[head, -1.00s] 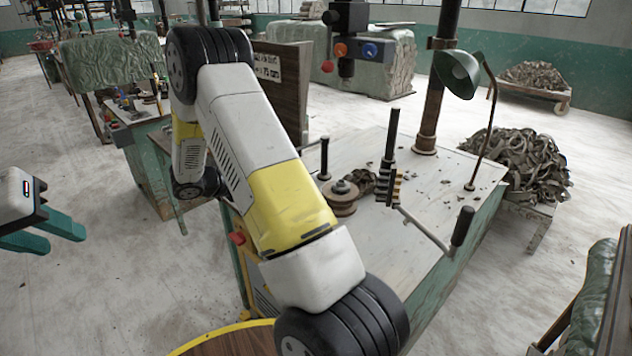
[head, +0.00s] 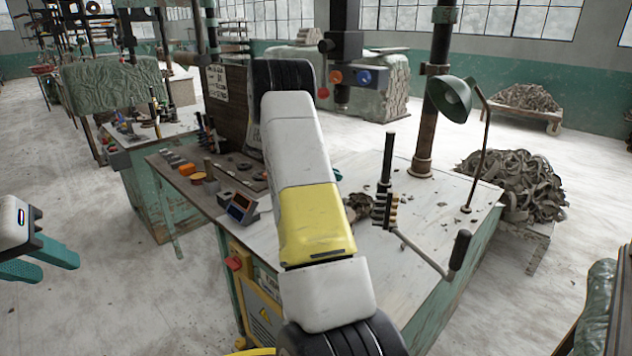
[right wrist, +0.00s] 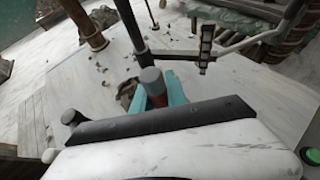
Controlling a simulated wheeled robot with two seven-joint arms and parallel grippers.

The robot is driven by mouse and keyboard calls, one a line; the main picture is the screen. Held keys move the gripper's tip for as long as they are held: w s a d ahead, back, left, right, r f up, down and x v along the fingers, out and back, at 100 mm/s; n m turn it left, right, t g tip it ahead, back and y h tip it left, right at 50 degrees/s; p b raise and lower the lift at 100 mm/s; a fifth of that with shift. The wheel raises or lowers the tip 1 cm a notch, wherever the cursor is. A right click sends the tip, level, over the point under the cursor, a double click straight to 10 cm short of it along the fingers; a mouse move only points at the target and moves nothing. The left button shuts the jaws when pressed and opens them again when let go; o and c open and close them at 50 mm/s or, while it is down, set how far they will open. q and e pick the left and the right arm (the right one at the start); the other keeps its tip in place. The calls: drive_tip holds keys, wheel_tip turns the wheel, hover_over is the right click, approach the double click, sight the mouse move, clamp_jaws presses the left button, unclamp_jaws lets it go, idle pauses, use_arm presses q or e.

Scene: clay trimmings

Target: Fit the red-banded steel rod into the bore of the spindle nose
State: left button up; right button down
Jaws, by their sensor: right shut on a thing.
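In the right wrist view, my right gripper (right wrist: 160,94) has its teal fingers shut on the red-banded steel rod (right wrist: 151,76). The rod's grey end points up, with the red band just below it between the fingers; its lower part is hidden. In the head view my own right arm hides this gripper and the rod. My left gripper (head: 45,262) is at the left edge, its teal fingers apart and empty, away from the bench. I cannot make out the spindle nose or its bore for certain.
The workbench (head: 415,280) carries a dark post with a black-handled lever (head: 461,250), a green lamp (head: 452,98) and a rusty column (head: 424,130). A machine head with red and blue knobs (head: 342,72) hangs above. Small tools and an orange block (head: 187,169) lie at the left.

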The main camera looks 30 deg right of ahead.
drive_tip(key=shift+w+a+f+x, duration=0.1)
drive_tip(key=shift+f+x, duration=0.1)
drive_tip(key=shift+x, duration=0.85)
drive_tip(key=shift+w+a+f+x, duration=0.1)
drive_tip(key=shift+f+x, duration=0.15)
drive_tip(key=shift+x, duration=0.8)
drive_tip(key=shift+a+f+x, duration=0.1)
drive_tip(key=shift+f+x, duration=0.1)
drive_tip(key=shift+x, duration=0.85)
drive_tip(key=c, duration=1.3)
unclamp_jaws()
drive_tip(key=shift+c, duration=0.2)
drive_tip(key=shift+d+r, duration=0.1)
drive_tip(key=shift+r, duration=0.05)
drive_tip(key=shift+w, duration=0.1)
drive_tip(key=v, duration=1.2)
drive_tip(key=s+a+r+m+t+y, duration=0.3)
drive_tip(key=s+a+r+m+y, duration=0.1)
drive_tip(key=s+a, duration=0.5)
drive_tip(key=s+a+r+m+t+y, duration=0.3)
drive_tip(key=s+a+r+m+y, duration=0.1)
drive_tip(key=s+a, duration=0.6)
drive_tip(key=s+a+r+m+t+y, duration=0.4)
drive_tip(key=s+a+m+y, duration=0.1)
drive_tip(key=s+a, duration=0.4)
drive_tip(key=shift+s+a+r+m+y, duration=0.25)
drive_tip(key=shift+s+r+m+y, duration=0.15)
drive_tip(key=shift+s, duration=0.65)
